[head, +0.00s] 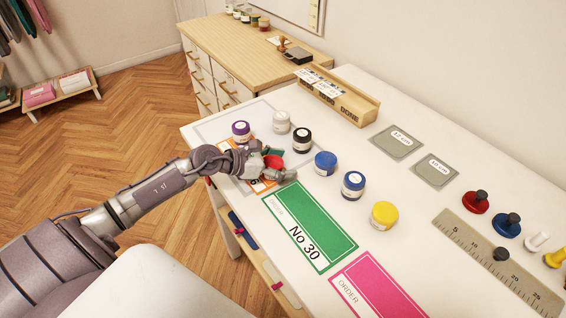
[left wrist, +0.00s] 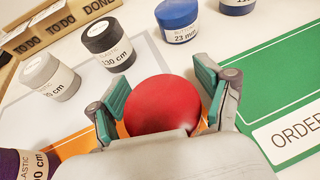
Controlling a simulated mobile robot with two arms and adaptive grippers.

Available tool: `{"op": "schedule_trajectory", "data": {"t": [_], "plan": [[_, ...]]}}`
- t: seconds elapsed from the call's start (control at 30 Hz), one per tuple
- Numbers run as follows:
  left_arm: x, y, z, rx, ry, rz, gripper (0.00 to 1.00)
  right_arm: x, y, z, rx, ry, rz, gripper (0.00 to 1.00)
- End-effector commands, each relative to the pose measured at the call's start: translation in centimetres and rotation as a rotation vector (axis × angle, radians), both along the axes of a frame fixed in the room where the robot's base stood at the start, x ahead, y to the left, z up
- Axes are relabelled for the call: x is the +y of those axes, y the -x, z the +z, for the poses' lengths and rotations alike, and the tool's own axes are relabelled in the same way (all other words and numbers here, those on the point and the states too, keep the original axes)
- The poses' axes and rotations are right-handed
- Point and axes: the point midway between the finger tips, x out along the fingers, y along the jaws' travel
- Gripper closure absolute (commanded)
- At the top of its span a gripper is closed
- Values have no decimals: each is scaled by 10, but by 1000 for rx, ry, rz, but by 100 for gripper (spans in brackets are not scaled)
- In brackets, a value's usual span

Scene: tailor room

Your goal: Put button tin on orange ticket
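A red button tin (left wrist: 162,103) with a round lid is between the teal finger pads of my left gripper (left wrist: 162,95) in the left wrist view. The pads appear to touch it on both sides. In the head view the red tin (head: 273,162) is partly covered by my left gripper (head: 278,165), low over the white table. The orange ticket (head: 262,186) is under the gripper and mostly hidden; a strip of it shows in the left wrist view (left wrist: 76,145). I cannot tell whether the tin touches the ticket. My right gripper is not in view.
Purple (head: 241,129), grey (head: 281,122), black (head: 302,139), blue (head: 325,163), dark blue (head: 353,185) and yellow (head: 384,214) tins stand around the gripper. A green ticket (head: 310,233) and a pink ticket (head: 375,287) lie nearer. A wooden rack (head: 345,99) stands at the back.

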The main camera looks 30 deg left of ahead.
Motion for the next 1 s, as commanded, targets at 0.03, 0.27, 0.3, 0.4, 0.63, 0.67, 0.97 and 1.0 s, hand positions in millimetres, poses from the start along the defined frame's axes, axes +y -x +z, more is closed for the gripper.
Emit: {"op": "schedule_trajectory", "data": {"t": [0.03,0.27,0.3,0.4,0.63,0.67,0.97,1.0], "plan": [[0,0,0,0,0,0,18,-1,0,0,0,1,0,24],[0,0,0,0,0,0,18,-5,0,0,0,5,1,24],[0,0,1,0,0,0,18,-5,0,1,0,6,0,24],[1,1,4,1,-1,0,18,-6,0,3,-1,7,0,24],[20,29,13,5,-3,-1,18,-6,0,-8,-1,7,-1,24],[24,33,15,5,-5,0,18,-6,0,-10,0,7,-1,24],[50,69,37,4,0,1,18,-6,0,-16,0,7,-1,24],[53,73,40,4,0,0,18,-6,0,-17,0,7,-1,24]]}}
